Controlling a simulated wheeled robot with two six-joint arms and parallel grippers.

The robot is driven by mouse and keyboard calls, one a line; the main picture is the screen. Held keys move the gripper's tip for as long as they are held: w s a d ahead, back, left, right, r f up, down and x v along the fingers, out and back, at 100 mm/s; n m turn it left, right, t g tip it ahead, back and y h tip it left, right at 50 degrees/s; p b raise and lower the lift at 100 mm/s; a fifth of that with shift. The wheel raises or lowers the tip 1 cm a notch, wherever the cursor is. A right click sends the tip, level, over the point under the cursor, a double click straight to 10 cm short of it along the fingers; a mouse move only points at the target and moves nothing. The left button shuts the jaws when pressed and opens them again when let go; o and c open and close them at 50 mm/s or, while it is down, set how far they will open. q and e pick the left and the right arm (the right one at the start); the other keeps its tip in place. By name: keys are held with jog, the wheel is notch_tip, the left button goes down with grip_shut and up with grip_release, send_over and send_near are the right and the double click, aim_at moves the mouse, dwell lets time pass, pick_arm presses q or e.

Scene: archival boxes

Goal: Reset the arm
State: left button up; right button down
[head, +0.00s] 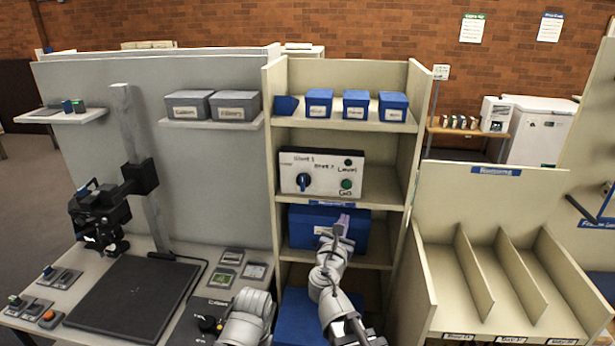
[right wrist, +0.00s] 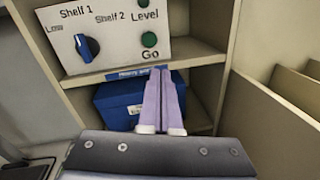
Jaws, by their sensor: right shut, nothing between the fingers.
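My right gripper (head: 341,226) is in front of the shelf unit, at the height of the compartment below the control panel. Its two pale purple fingers are together and empty in the right wrist view (right wrist: 161,100). Behind them is a large blue box (right wrist: 117,106), which also shows in the head view (head: 304,226). The gripper overlaps the box in the picture; I cannot tell the gap. My left gripper is not visible; only a grey link of an arm shows at the bottom of the head view.
A white control panel (head: 322,174) with a blue knob and green buttons stands on the shelf above. Small blue boxes (head: 356,105) sit higher up. To the right is a divided sorting rack (head: 505,270). A black copy-stand camera (head: 100,215) and dark mat (head: 132,298) are at left.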

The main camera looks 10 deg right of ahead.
jog(key=s+a+f+m+g, duration=0.1)
jog(key=s+f+m+g, duration=0.75)
jog(key=f+m, duration=0.6)
jog(key=s+a+f+m+g+y, duration=0.3)
jog(key=s+a+m+g, duration=0.1)
jog(key=s+a+m, duration=0.1)
jog(key=s+a+f+m+g+y, duration=0.3)
jog(key=s+a, duration=0.4)
jog(key=s, duration=0.3)
jog(key=shift+s+a+f+m+g, duration=0.3)
jog(key=shift+f+m+g, duration=0.2)
jog(key=shift+m, duration=0.75)
